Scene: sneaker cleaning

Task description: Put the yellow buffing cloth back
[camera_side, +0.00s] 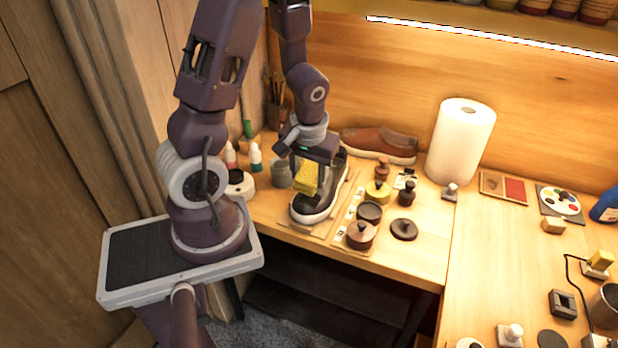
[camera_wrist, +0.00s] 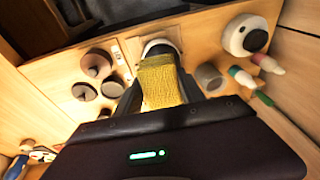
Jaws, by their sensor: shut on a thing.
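The yellow buffing cloth (camera_side: 307,177) hangs in my gripper (camera_side: 308,160), above the dark sneaker (camera_side: 318,206) with its pale sole. I cannot tell whether the cloth touches the sneaker. My gripper is shut on the cloth; its fingertips are largely hidden.
Dark lidded pots (camera_side: 361,235) and knobs stand close on the right. A grey cup (camera_side: 282,172) and small bottles (camera_side: 256,158) stand on the left. A brown shoe (camera_side: 380,146) and a paper roll (camera_side: 461,140) are behind.

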